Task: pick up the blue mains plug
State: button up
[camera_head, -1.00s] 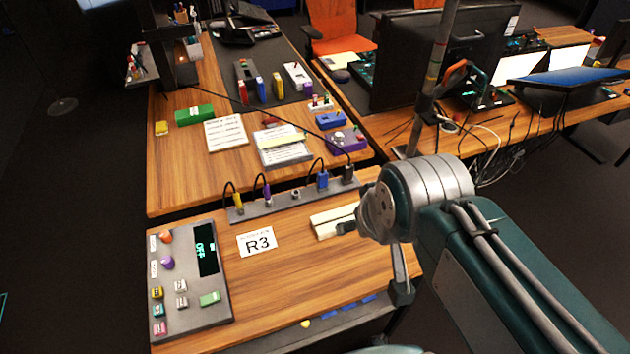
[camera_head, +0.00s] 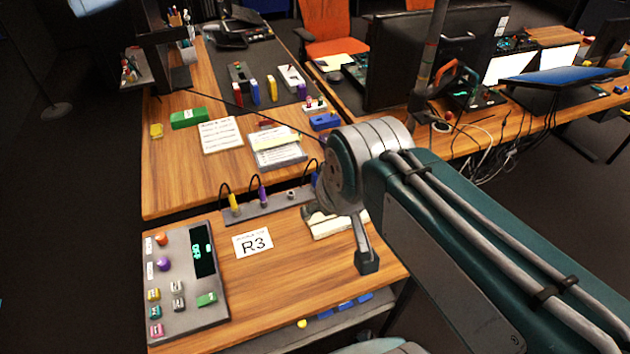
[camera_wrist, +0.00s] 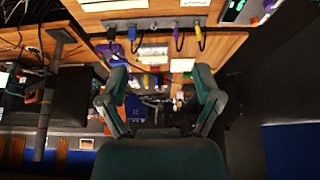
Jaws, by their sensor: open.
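The blue mains plug (camera_wrist: 132,33) sits in the grey socket strip (camera_wrist: 155,22) in the wrist view, with a black lead. In the head view my arm covers most of it; only a sliver of blue (camera_head: 316,179) shows beside the arm. My gripper (camera_wrist: 161,78) is open, its two fingers apart with nothing between them. In the wrist view the plug lies above the left finger's tip in the picture, clear of both fingers. In the head view my gripper (camera_head: 337,236) is over the right side of the near desk, in front of the strip.
Yellow (camera_head: 234,203) and purple (camera_head: 262,194) plugs with looped leads stand in the same strip. A control panel (camera_head: 187,297) and an R3 card (camera_head: 253,242) lie to the left. A pale block (camera_head: 328,226) lies under my gripper. A monitor (camera_head: 437,60) stands behind the arm.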

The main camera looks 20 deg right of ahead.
jog(key=w+d+g, duration=0.2)
jog(key=w, duration=0.8)
jog(key=g, duration=0.3)
send_over(317, 178)
notch_tip(317, 178, down, 19)
notch_tip(317, 178, down, 6)
jog(key=shift+d+r, duration=0.15)
jog(key=shift+r, duration=0.05)
jog(key=f, duration=0.2)
jog(key=w+f, duration=0.1)
jog(key=f, duration=0.2)
jog(key=shift+f, duration=0.15)
jog(key=c, duration=1.1)
